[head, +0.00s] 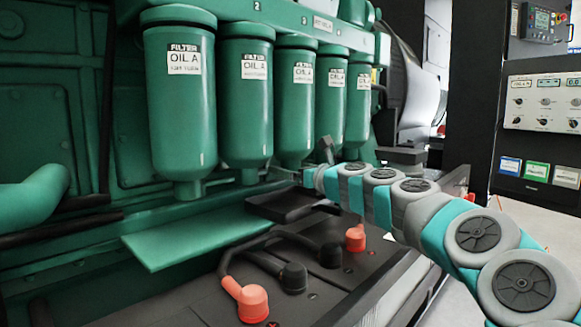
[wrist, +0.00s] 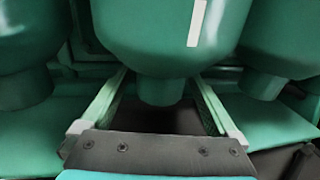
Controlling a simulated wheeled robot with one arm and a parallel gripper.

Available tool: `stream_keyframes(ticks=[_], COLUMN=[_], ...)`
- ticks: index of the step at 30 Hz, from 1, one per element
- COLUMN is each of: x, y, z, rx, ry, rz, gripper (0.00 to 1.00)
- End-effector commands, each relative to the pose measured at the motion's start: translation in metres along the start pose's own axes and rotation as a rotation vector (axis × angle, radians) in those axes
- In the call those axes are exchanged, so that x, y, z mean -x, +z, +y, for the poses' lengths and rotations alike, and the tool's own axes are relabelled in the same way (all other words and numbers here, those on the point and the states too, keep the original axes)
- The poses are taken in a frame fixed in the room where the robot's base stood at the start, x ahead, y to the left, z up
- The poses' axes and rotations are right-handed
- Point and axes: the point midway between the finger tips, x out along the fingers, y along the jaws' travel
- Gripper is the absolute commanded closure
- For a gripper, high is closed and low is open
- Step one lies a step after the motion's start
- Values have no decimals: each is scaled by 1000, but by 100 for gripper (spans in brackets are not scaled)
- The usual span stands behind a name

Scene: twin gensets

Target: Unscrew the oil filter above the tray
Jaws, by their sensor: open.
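Several green oil filters hang in a row in the head view; the third (head: 294,115) hangs over a black tray (head: 277,207). In the wrist view a filter (wrist: 160,35) fills the top centre, its narrow lower neck pointing down. My gripper (wrist: 160,85) is open, one finger to each side of that neck, with visible gaps. I cannot tell whether the fingertips reach past it. The dark surface between the fingers seems to be the tray (wrist: 140,116). In the head view my gripper (head: 310,178) is small, low near the third and fourth filters.
Neighbouring filters (wrist: 20,50) stand close on both sides. A green shelf (head: 190,235) lies left of the tray. Below are black batteries with red terminal caps (head: 248,300) and a cable. A control panel (head: 543,115) stands at the right.

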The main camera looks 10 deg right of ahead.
Motion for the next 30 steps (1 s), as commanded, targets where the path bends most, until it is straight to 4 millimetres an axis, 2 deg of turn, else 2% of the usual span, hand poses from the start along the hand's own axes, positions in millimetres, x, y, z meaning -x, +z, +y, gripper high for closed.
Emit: stream_keyframes(ticks=[1, 17, 24, 26, 30], x=[0, -1, -1, -1, -1], y=[5, 6, 8, 1, 2], z=[-2, -1, -2, -3, -2], rx=[-4, -1, 1, 0, -2], ry=[28, 359, 466, 485, 525], rz=[0, 3, 3, 3, 2], gripper=[5, 5, 5, 5, 5])
